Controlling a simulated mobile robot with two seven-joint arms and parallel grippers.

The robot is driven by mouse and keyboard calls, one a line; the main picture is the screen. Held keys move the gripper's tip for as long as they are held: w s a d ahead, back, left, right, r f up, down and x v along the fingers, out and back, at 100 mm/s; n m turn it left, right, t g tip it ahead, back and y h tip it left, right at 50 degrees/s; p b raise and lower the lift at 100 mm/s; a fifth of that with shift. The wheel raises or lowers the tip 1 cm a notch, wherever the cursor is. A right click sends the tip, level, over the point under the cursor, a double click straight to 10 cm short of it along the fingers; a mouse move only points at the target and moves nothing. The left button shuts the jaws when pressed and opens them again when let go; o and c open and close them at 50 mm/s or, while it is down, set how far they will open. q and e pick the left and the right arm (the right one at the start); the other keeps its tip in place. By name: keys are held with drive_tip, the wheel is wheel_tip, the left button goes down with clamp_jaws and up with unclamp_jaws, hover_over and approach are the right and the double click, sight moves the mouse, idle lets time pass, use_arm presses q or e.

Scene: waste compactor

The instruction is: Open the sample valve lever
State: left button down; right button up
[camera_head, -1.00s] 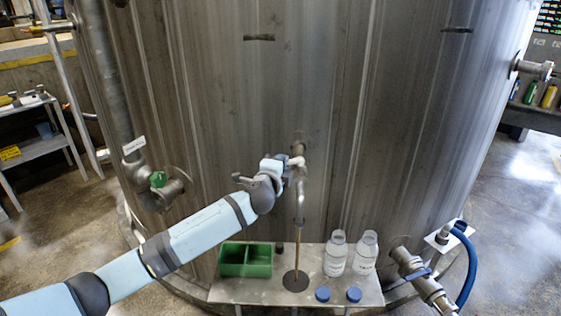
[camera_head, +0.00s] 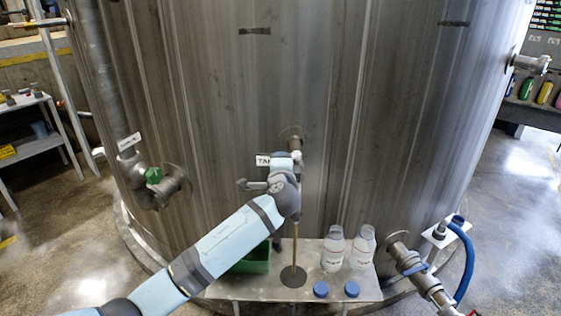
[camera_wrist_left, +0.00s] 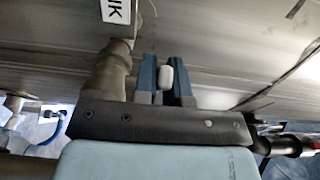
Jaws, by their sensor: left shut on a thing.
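The sample valve (camera_head: 294,143) sticks out of the tank wall at the middle of the head view. My left gripper (camera_head: 290,160) is at the valve, and my wrist covers most of the valve body and its outlet pipe. In the left wrist view, the two blue fingers (camera_wrist_left: 166,80) stand either side of a small white lever end (camera_wrist_left: 167,77) and are shut on it. The metal valve pipe (camera_wrist_left: 112,70) is just left of the fingers there. A thin brown line (camera_head: 295,252) runs below the valve to a dark disc on the shelf. My right gripper is out of view.
The shelf (camera_head: 235,292) under the valve holds a green bin (camera_head: 252,262), two clear bottles (camera_head: 334,250) and two blue caps (camera_head: 320,289). A green-handled valve (camera_head: 154,176) is at left. A blue hose (camera_head: 466,265) hangs at lower right.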

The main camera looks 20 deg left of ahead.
use_arm(q)
drive_tip(key=c, duration=1.2)
unclamp_jaws()
drive_tip(key=b+v, duration=0.1)
drive_tip(key=v, duration=1.2)
drive_tip(key=shift+s+d, duration=0.15)
drive_tip(key=shift+s, duration=0.2)
